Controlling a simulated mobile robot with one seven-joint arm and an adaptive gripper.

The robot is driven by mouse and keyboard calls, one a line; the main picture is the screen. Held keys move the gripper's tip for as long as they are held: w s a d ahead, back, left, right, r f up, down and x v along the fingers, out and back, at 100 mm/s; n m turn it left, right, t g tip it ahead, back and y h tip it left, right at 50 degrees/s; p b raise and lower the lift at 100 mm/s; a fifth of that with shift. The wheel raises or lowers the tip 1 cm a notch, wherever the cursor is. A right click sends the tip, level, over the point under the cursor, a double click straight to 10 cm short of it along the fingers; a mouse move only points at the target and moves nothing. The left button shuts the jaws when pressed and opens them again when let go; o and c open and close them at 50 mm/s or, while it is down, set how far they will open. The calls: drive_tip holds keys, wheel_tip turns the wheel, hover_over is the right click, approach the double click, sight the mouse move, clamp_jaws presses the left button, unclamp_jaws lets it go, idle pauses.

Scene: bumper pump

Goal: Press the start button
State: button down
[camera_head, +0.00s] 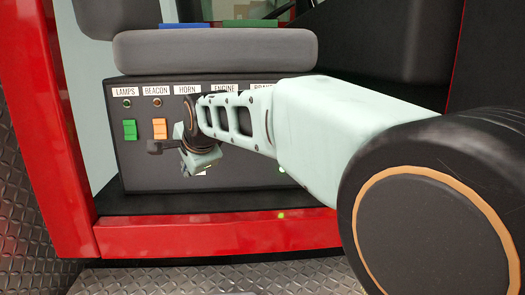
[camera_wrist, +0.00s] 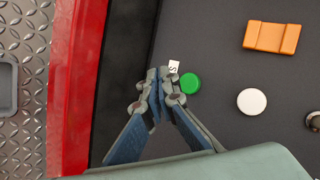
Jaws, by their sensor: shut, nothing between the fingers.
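The round green button (camera_wrist: 190,83) sits on the dark panel in the wrist view, with a small white label showing an "S" (camera_wrist: 174,67) beside it. My gripper (camera_wrist: 160,76) is shut and empty, its fingertips together just left of the green button. Whether they touch the panel or button I cannot tell. In the head view my gripper is in front of the lower panel (camera_head: 145,175), below the HORN label (camera_head: 187,89), and the round green button is hidden there.
A white round button (camera_wrist: 252,101) and an orange rocker switch (camera_wrist: 271,37) are near the green button. A green rocker (camera_head: 129,130) is at the panel's left. A grey cushion (camera_head: 215,51) overhangs the panel, and a red sill (camera_head: 200,236) runs below.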

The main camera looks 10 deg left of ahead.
drive_tip(key=shift+w+a+p, duration=0.3)
drive_tip(key=shift+w+p, duration=0.15)
drive_tip(key=shift+w, duration=0.4)
drive_tip(key=shift+w+a+p, duration=0.25)
drive_tip(key=shift+w+p, duration=0.15)
drive_tip(key=shift+w, duration=0.45)
drive_tip(key=shift+w, duration=0.15)
drive_tip(key=shift+w+a, duration=0.15)
drive_tip(key=shift+w, duration=0.1)
drive_tip(key=shift+w+a+p, duration=0.1)
drive_tip(key=shift+w+p, duration=0.35)
drive_tip(key=shift+p, duration=0.2)
idle(0.5)
drive_tip(key=shift+s, duration=0.15)
drive_tip(key=shift+s+d+b, duration=0.3)
drive_tip(key=shift+s+b, duration=0.4)
drive_tip(key=shift+f, duration=0.1)
